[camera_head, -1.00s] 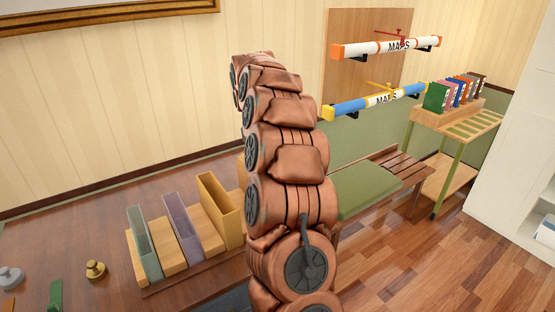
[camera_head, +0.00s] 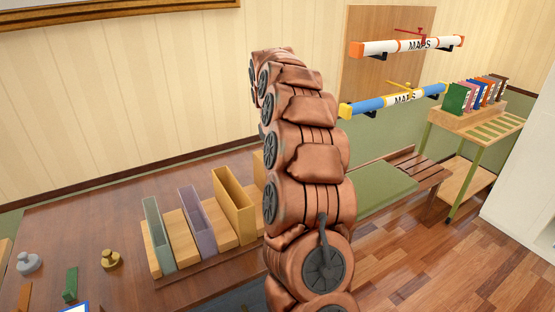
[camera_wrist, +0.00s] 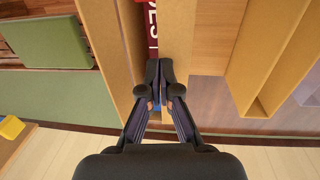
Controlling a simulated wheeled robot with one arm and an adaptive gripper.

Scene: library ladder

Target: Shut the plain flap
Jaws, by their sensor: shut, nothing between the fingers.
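I cannot pick out the plain flap for certain in either view. In the wrist view my gripper (camera_wrist: 162,92) has its fingers together and empty, in front of a narrow gap between tan wooden walls. A dark red piece with white letters (camera_wrist: 152,30), only partly in view, lies in that gap beyond the fingertips. Small bits of blue and yellow show by the fingers. Whether the fingers touch anything, I cannot tell. In the head view my copper-coloured arm hides the gripper and whatever is in front of it.
Upright holders in grey-green (camera_head: 157,233), purple (camera_head: 196,222) and yellow (camera_head: 233,205) stand in a row on the dark table (camera_head: 75,225). A brass weight (camera_head: 110,260) and a grey one (camera_head: 28,263) stand at left. A green-cushioned bench (camera_head: 380,188) is right of my arm.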

